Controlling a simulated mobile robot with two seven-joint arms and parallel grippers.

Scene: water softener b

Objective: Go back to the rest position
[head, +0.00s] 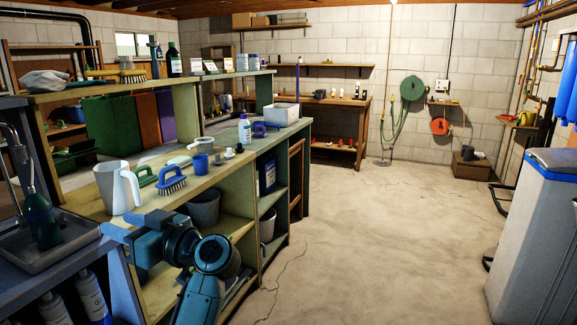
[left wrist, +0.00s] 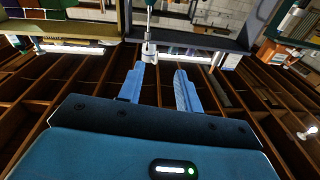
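My left arm reaches up from the bottom of the head view, beside the wooden shelf bench (head: 225,181). My left gripper (head: 112,233) is at the bench's near end, with its light blue fingers pointing left, below the white pitcher (head: 117,187). In the left wrist view the two fingers (left wrist: 160,80) stand apart with nothing between them, so the gripper is open and empty. Whether it touches the bench is hard to tell. My right gripper shows in neither view.
The bench holds a blue brush (head: 171,183), a blue cup (head: 201,162) and a bottle (head: 244,131). A grey tray (head: 65,262) lies at the left. A grey cabinet with a blue lid (head: 530,235) stands at the right. The concrete floor (head: 385,240) between is clear.

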